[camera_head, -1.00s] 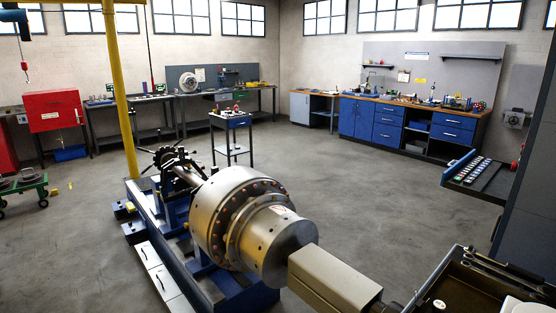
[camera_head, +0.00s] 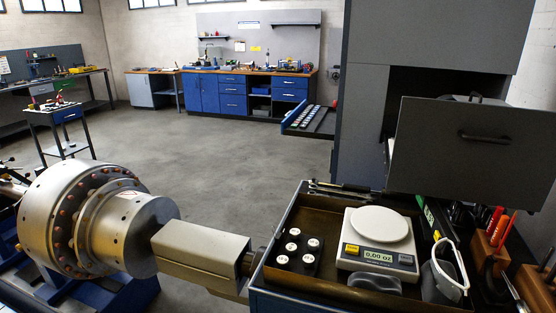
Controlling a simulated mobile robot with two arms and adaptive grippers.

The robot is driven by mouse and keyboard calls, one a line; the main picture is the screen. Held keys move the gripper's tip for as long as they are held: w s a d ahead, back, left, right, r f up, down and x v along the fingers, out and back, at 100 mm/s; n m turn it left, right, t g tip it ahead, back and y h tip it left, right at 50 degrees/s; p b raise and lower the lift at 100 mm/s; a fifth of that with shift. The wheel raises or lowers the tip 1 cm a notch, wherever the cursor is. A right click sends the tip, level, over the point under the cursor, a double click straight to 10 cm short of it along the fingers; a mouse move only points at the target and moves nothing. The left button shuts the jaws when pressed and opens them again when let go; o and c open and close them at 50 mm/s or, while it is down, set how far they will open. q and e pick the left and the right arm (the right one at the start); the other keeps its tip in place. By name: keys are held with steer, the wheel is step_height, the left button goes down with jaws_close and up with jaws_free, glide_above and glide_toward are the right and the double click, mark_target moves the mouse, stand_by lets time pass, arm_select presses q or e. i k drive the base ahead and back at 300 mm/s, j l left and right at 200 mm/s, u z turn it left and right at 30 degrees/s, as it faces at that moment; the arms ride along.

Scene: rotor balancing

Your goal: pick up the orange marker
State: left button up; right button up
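Two red-orange, pen-like sticks stand in a brown wooden holder (camera_head: 484,250) at the right of the tool cart. One stick (camera_head: 494,222) leans a little left of the other (camera_head: 507,231). I cannot tell for certain which of them is the orange marker. Neither of my grippers is in view, so nothing shows close to the sticks.
The cart tray (camera_head: 283,224) holds a scale (camera_head: 377,261) reading 0.00 oz and a black block with several white discs (camera_head: 298,246). Safety glasses (camera_head: 446,268) lie before the holder. A large rotor (camera_head: 85,222) stands left.

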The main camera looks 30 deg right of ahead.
mark_target(502, 226)
steer(key=z, duration=2.35)
steer(key=j+u, duration=0.1)
steer(key=u, duration=1.1)
steer(key=z, duration=1.25)
steer(key=k+j+u, duration=0.1)
steer(key=j+u, duration=0.2)
steer(key=k+j+u, duration=0.1)
steer(key=j+u, duration=0.2)
